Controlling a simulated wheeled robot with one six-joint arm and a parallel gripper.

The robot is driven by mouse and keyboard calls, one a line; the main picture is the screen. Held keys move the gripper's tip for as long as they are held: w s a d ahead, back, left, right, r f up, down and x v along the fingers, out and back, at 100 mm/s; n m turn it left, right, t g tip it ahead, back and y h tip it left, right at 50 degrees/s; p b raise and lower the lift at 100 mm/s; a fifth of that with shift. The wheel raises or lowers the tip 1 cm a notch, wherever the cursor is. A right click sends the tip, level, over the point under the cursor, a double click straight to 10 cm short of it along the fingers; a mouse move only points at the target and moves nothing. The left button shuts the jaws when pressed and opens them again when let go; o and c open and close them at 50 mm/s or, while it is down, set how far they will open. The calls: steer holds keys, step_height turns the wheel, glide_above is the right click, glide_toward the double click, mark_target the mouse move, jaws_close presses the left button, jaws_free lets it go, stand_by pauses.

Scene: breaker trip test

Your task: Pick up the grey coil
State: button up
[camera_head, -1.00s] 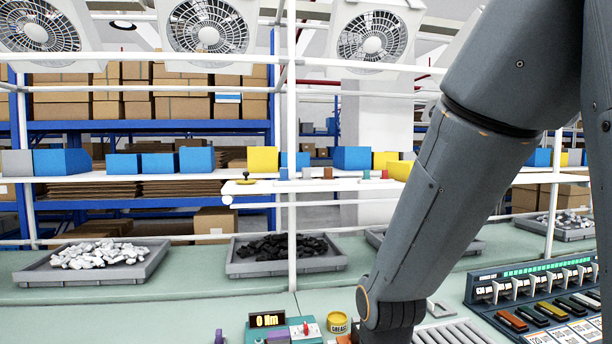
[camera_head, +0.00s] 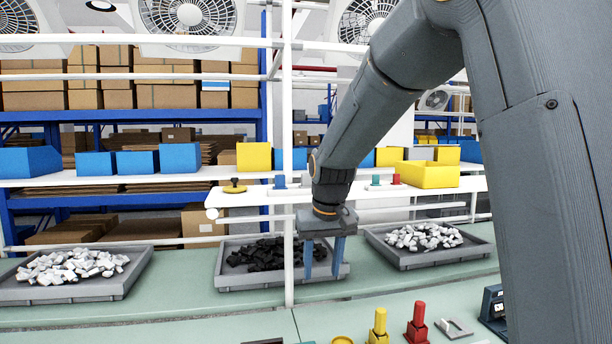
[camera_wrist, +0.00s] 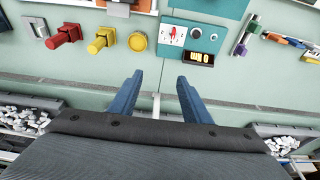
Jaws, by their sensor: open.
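A small grey piece that looks like the grey coil (camera_head: 306,180) stands on the white shelf ledge (camera_head: 240,200), just left of my forearm and partly hard to make out. A blue coil (camera_head: 279,182) stands to its left, and a teal one (camera_head: 375,180) and a red one (camera_head: 396,179) stand right of my arm. My gripper (camera_head: 323,255) is open and empty, its blue fingers pointing down in front of the tray of black parts, below the ledge. In the wrist view my gripper (camera_wrist: 160,80) shows apart fingers over bare green bench; no grey coil is recognisable there.
A white upright post (camera_head: 288,130) stands close left of my gripper. Grey trays hold white pieces (camera_head: 72,265) and black pieces (camera_head: 262,252). A yellow plunger (camera_head: 379,322) and red plunger (camera_head: 417,320) stand on the front bench. A teal device (camera_wrist: 188,42) shows in the wrist view.

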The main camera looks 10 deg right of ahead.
mark_target(306, 174)
steer(key=shift+t, duration=0.5)
steer(key=w+r, duration=0.3)
steer(key=r, duration=0.2)
steer(key=w+r+p, duration=0.1)
steer(key=w+r, duration=0.3)
steer(key=r, duration=0.2)
steer(key=w+r+p, duration=0.1)
steer(key=w+r, duration=0.3)
steer(key=r, duration=0.2)
steer(key=shift+a, duration=0.2)
steer(key=shift+w+r+p, duration=0.2)
steer(key=shift+w+r, duration=0.6)
steer(key=shift+r, duration=0.35)
steer(key=shift+w+r+p, duration=0.25)
steer(key=shift+w+r, duration=0.6)
steer(key=shift+r, duration=0.25)
steer(key=shift+w+r+p, duration=0.2)
steer(key=shift+w+r, duration=0.6)
steer(key=shift+r, duration=0.35)
steer(key=shift+t, duration=0.3)
steer(key=shift+d+p+x, duration=0.15)
steer(key=shift+p+x, duration=0.65)
steer(key=shift+x, duration=0.5)
steer(key=shift+d+p+x, duration=0.15)
steer(key=shift+p+x, duration=0.6)
steer(key=shift+x, duration=0.5)
steer(key=shift+c, duration=0.2)
steer(key=shift+s, duration=0.1)
steer(key=c, duration=1)
